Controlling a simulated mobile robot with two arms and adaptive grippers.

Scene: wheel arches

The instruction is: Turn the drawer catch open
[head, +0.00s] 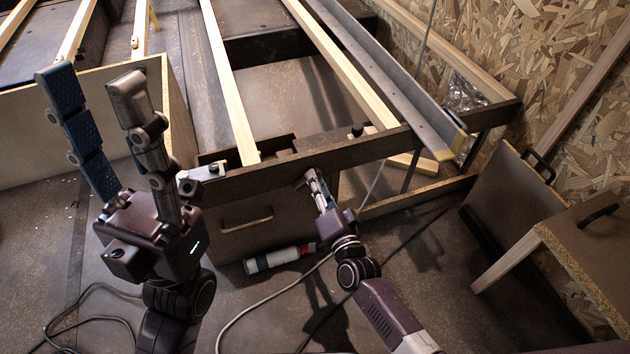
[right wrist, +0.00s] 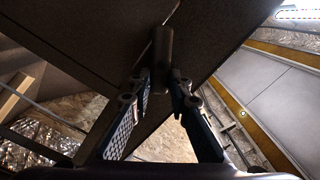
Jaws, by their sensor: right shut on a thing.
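The drawer (head: 240,238) has a dark wooden front with a bar handle (head: 247,223) and sits under a dark beam in the head view. In the right wrist view, the drawer catch (right wrist: 162,50) is a dark round-ended stub between the fingers. My right gripper (right wrist: 160,80) is shut on it. In the head view, my right gripper (head: 314,178) is at the underside of the beam, right of the drawer, and hides the catch. My left gripper (head: 92,82) is raised at the left with its fingers wide apart and empty.
The dark beam (head: 340,155) runs above the drawer, with pale wooden slats (head: 228,80) behind it. A white and red tube (head: 278,259) lies on the floor by the drawer. Cables (head: 255,308) cross the floor. Panels with black handles (head: 515,185) stand at the right.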

